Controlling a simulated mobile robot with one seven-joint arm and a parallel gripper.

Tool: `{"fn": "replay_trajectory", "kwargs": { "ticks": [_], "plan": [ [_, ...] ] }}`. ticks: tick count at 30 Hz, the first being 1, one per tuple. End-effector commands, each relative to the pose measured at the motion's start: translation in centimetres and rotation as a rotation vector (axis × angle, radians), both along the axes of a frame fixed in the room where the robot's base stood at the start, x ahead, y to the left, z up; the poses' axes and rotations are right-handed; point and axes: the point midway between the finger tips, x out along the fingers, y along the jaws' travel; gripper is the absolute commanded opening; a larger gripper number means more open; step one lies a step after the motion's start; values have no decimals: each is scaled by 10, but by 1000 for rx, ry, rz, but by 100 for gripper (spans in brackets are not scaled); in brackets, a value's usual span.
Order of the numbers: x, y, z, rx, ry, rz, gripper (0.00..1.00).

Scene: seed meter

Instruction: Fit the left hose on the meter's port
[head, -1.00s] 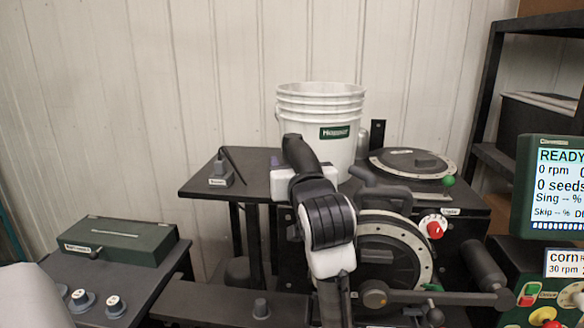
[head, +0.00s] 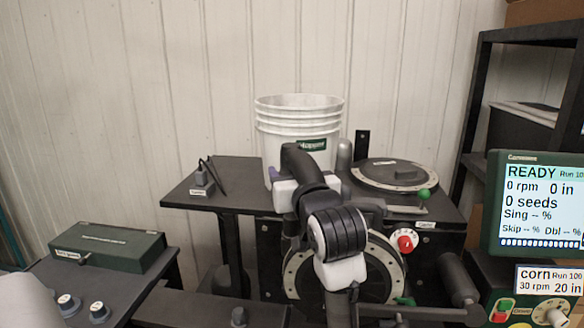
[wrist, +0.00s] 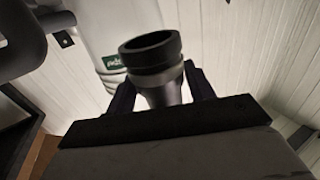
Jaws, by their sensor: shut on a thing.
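In the wrist view, my gripper (wrist: 160,88) is shut on a dark grey tubular piece with a wide black collar, which I take for the left hose's end (wrist: 152,50). Its open mouth points up and away from the palm. In the head view, my arm reaches up in front of the meter (head: 385,265), and my gripper (head: 276,176) is mostly hidden behind my wrist, just in front of the white bucket. The held end is hidden there. I cannot pick out the meter's port for certain.
The white bucket (head: 300,125) stands on the dark shelf (head: 235,170), close to my gripper; it also shows in the wrist view (wrist: 115,30). A dark curved tube or handle (wrist: 25,45) is near on the left there. A screen (head: 535,205) is at right, a green box (head: 108,250) at left.

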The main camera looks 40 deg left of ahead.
Motion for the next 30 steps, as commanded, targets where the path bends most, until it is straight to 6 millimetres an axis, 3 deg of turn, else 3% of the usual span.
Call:
{"fn": "replay_trajectory", "kwargs": {
  "ticks": [30],
  "plan": [
    [0, 0, -70, 1, -1, 0, 23]
  ]
}}
